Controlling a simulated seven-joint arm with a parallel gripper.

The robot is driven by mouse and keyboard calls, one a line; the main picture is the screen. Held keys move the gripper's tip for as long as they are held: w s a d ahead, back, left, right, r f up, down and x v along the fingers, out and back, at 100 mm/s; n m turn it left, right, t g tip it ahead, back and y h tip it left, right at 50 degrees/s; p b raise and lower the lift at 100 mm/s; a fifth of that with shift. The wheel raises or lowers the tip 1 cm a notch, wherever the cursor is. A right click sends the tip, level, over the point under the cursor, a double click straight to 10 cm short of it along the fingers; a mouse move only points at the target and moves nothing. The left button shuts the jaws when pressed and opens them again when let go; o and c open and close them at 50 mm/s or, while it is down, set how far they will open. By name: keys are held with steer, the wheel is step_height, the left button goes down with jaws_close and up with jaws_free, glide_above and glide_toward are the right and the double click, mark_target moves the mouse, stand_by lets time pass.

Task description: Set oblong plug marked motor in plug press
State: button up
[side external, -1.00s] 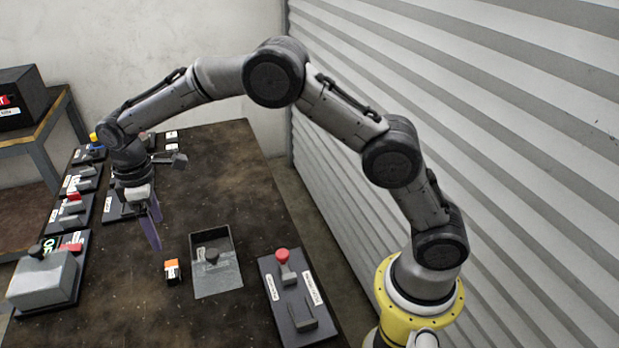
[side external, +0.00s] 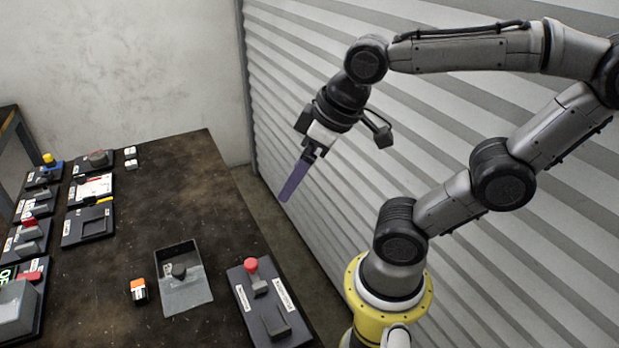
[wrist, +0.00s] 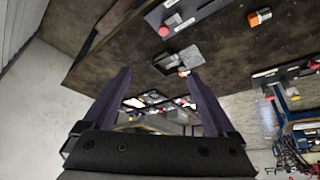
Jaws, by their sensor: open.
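My gripper (side external: 291,190) is raised in the air to the right of the table, beside the corrugated wall. Its two long purple fingers show apart and empty in the wrist view (wrist: 157,77). A grey tray (side external: 190,301) on the table holds a small dark knobbed piece (side external: 179,271); whether it is the motor plug I cannot tell. A dark board with a red-knobbed lever and a grey block (side external: 270,305) stands right of the tray. Its labels are too small to read, so I cannot tell whether it is the plug press.
A small orange, white and black block (side external: 139,290) lies left of the tray. Several dark boards with fixtures line the table's left side, including one with a big grey block (side external: 16,312). The table's middle (side external: 150,220) is clear.

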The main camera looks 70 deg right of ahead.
steer(key=shift+s+d+f, duration=0.1)
steer(key=shift+s+f, duration=0.25)
steer(key=shift+s, duration=0.4)
steer(key=shift+c, duration=0.2)
steer(key=shift+s+f+m, duration=0.25)
steer(key=shift+s+m, duration=0.05)
steer(key=shift+s, duration=0.05)
steer(key=shift+c, duration=1.3)
